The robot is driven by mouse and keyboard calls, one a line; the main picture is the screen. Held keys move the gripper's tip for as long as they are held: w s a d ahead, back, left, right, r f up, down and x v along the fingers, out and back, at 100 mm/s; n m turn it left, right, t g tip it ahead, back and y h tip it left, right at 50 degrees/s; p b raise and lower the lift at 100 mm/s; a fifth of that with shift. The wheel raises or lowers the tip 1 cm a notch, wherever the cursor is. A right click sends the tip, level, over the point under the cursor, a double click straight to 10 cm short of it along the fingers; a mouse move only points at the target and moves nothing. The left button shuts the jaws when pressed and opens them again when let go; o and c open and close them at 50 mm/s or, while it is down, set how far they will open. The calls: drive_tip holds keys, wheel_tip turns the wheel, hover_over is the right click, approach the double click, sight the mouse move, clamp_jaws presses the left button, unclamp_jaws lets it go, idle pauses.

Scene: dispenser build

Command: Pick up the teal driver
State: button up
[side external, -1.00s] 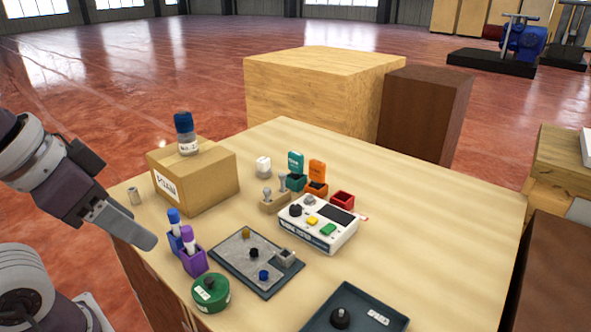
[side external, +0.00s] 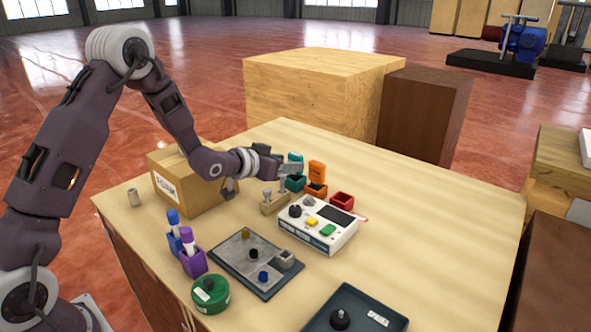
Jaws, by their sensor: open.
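The teal driver (side external: 295,157) stands upright in its teal holder (side external: 296,184) toward the back of the table. Its top shows above my gripper; its middle is hidden behind the fingers. My gripper (side external: 291,169) reaches in from the left, roughly level, with its fingertips at the driver in this view. The fingers are open. I cannot tell whether the driver is between them or behind them, or whether they touch it.
An orange driver (side external: 317,170) in its holder stands close on the right, with a red bin (side external: 342,200) beyond. A tan holder (side external: 273,203) and a white control box (side external: 318,226) are in front. A cardboard box (side external: 190,200) stands left, under my arm. The table's right side is clear.

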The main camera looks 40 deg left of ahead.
drive_tip(key=x, duration=0.4)
drive_tip(key=shift+w+f, duration=0.25)
drive_tip(key=shift+f, duration=0.1)
drive_tip(key=c, duration=1.1)
clamp_jaws()
drive_tip(key=shift+r, duration=0.1)
